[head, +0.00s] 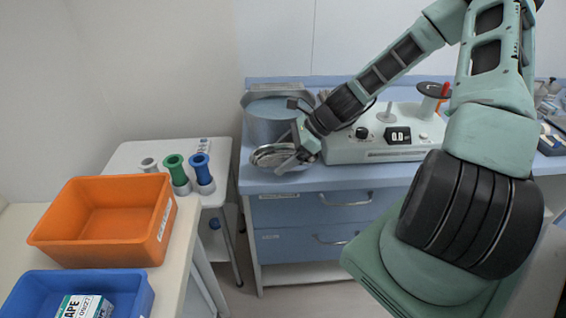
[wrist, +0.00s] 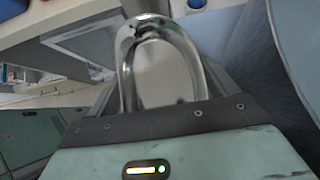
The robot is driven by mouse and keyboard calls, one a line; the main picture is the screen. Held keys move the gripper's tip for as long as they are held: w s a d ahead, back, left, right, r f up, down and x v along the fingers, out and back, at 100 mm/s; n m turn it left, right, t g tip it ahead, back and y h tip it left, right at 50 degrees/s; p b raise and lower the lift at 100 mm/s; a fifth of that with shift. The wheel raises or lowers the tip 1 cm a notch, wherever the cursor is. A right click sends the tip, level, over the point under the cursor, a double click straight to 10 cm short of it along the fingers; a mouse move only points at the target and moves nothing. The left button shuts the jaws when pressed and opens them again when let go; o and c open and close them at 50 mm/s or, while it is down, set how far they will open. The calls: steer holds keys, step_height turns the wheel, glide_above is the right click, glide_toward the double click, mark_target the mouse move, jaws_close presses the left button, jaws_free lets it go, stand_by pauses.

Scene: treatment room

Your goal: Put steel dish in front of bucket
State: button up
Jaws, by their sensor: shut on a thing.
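The steel dish (head: 270,156) is a shiny, shallow round dish at the left end of the blue counter. My gripper (head: 292,157) is shut on its right side. In the wrist view the dish (wrist: 165,72) shows between the fingers, its bright rim curving toward the top. The metal bucket (head: 268,124) stands at the counter's back left corner, directly behind the dish. The dish covers part of the bucket's lower front. I cannot tell whether the dish touches the counter or is held slightly above it.
A pale device (head: 385,136) with knobs stands right of my gripper on the blue counter (head: 330,177). A white side table (head: 130,156) holds green and blue spools. An orange bin (head: 95,252) and a blue bin (head: 135,300) sit at lower left.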

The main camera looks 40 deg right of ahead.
mark_target(284, 160)
steer(key=shift+w+d, duration=0.3)
steer(key=shift+w, duration=0.1)
step_height(284, 160, down, 4)
steer(key=b, duration=0.4)
steer(key=shift+r, duration=0.25)
steer(key=o, duration=0.9)
steer(key=shift+c, duration=0.2)
